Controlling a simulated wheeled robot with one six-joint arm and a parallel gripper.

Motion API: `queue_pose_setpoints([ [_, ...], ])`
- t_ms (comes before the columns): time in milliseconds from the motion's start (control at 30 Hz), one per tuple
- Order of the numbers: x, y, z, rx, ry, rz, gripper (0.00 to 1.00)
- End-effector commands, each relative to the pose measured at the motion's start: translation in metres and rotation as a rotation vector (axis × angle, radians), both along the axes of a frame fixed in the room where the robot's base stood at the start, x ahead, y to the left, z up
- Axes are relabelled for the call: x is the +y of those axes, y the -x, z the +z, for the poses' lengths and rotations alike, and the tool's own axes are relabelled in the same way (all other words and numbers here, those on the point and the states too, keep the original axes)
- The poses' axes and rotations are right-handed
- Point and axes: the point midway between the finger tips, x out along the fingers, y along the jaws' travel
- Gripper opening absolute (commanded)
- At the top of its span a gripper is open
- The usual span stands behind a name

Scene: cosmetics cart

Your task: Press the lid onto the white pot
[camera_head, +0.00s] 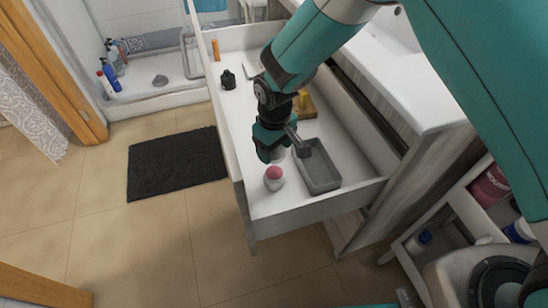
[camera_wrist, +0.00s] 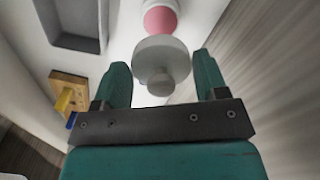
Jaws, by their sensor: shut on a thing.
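The white pot (camera_head: 274,184) stands upright in the open drawer near its front left corner, with a pink top showing. In the wrist view the pot (camera_wrist: 160,4) is at the top edge, partly cut off. My gripper (camera_head: 276,152) is just behind the pot in the head view, above the drawer floor. In the wrist view my gripper (camera_wrist: 161,66) is shut on a pale grey round lid (camera_wrist: 158,50) with a small knob. My gripper mostly hides the lid in the head view.
A grey tray (camera_head: 334,183) lies right of the pot, close to my gripper. A wooden block with a yellow piece (camera_wrist: 66,100) is farther back. A black bottle (camera_head: 228,80) and an orange stick (camera_head: 216,50) stand at the back left. Drawer walls (camera_head: 316,205) surround the area.

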Motion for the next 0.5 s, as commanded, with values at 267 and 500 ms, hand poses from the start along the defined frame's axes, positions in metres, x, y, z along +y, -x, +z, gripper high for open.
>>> queue_pose_setpoints([
  [267, 0.001, 0.000, -0.014, -0.001, -0.001, 0.001, 0.45],
  [500, 0.001, 0.000, -0.035, 0.000, 0.000, 0.002, 0.45],
])
